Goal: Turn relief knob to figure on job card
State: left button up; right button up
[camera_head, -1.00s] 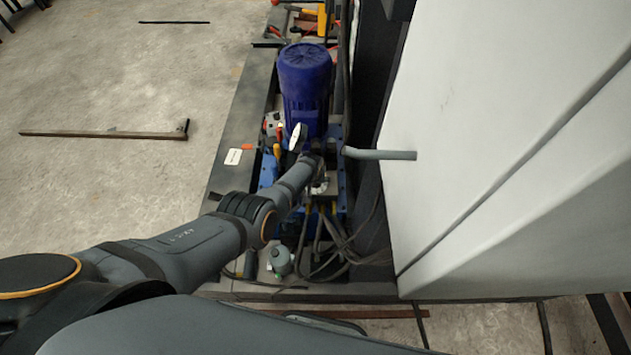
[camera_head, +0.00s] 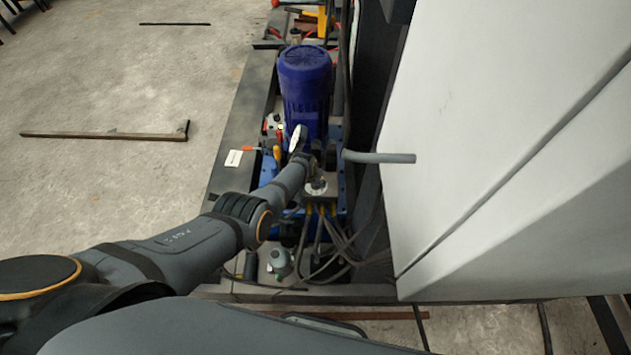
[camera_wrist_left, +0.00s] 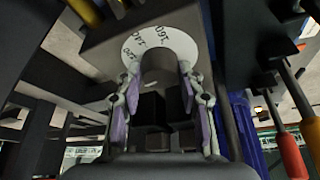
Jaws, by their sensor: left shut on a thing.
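The relief knob (camera_wrist_left: 158,64) is a grey cylinder in front of a white round dial (camera_wrist_left: 182,44) with dark printed figures, only partly legible. In the left wrist view my left gripper (camera_wrist_left: 159,76) has one finger on each side of the knob and is shut on it. In the head view my left gripper (camera_head: 307,160) is at the pump unit just below the blue motor; the wrist hides the knob there. A small white card (camera_head: 233,158), apparently the job card, lies on the left frame rail; its print is too small to read. My right gripper is not in view.
The blue motor (camera_head: 305,82) stands just beyond my left gripper. Cables (camera_head: 325,243) and a grey-green fitting (camera_head: 280,262) lie nearer. Red and yellow handles (camera_wrist_left: 291,152) hang beside the gripper.

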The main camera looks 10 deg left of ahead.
pick_arm(q)
jog(key=shift+a+f+m+h+b, duration=0.1)
jog(key=shift+m+h+b, duration=0.35)
jog(key=shift+m, duration=1.05)
jog(key=shift+g, duration=0.3)
jog(key=o, duration=1.2)
jog(key=shift+c, duration=0.2)
jog(key=shift+r, duration=0.25)
jog(key=v, duration=1.1)
jog(key=shift+s+a+r, duration=0.2)
jog(key=shift+s, duration=0.05)
